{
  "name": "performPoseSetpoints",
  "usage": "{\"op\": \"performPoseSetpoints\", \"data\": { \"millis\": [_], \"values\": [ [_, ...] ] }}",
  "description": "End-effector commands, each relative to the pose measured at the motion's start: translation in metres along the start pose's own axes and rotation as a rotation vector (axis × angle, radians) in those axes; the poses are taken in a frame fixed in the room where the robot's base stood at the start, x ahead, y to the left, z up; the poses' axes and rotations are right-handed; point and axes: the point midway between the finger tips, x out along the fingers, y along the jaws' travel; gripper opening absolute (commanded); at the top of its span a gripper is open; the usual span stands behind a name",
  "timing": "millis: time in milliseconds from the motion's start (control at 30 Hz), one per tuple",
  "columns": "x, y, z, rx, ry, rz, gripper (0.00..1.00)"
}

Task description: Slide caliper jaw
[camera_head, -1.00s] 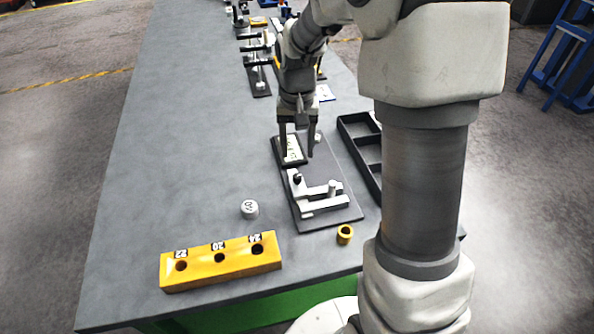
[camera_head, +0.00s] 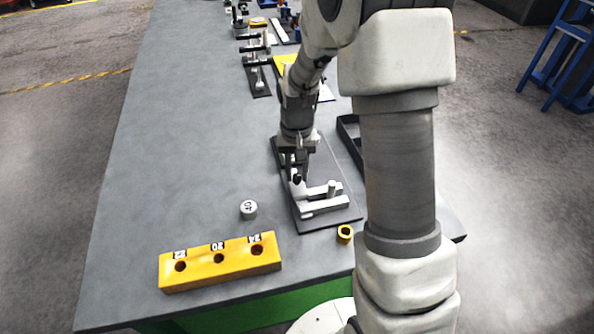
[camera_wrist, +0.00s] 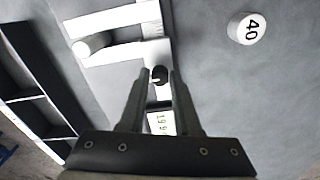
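The white caliper (camera_head: 324,205) lies on a dark board (camera_head: 348,214), with two parallel jaws pointing right and a pale round peg (camera_head: 332,187) by them. In the wrist view the jaws (camera_wrist: 112,18), the peg (camera_wrist: 88,46) and a black knob (camera_wrist: 160,74) on the beam show. My gripper (camera_wrist: 160,76) is over the caliper's beam, its fingertips on either side of the knob with narrow gaps visible. It looks open; contact with the knob cannot be made out. A small readout (camera_wrist: 161,123) with digits, too unclear to read surely, shows between the fingers.
A white cylinder marked 40 (camera_head: 248,209) stands left of the board. A black divided tray (camera_head: 348,130) is at the right, partly behind my arm. The table's left side is clear.

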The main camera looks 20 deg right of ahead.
Motion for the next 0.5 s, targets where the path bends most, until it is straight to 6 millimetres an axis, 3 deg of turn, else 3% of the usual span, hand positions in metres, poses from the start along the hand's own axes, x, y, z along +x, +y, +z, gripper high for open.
{"op": "performPoseSetpoints", "data": {
  "millis": [33,167,500],
  "values": [
    [-0.0002,0.0,-0.0001,0.0,0.0,0.0,0.21],
    [-0.0003,0.0,-0.0002,0.0,0.0,0.0,0.0],
    [-0.0005,-0.0001,-0.0003,0.0,0.001,0.0,0.0]
  ]
}}
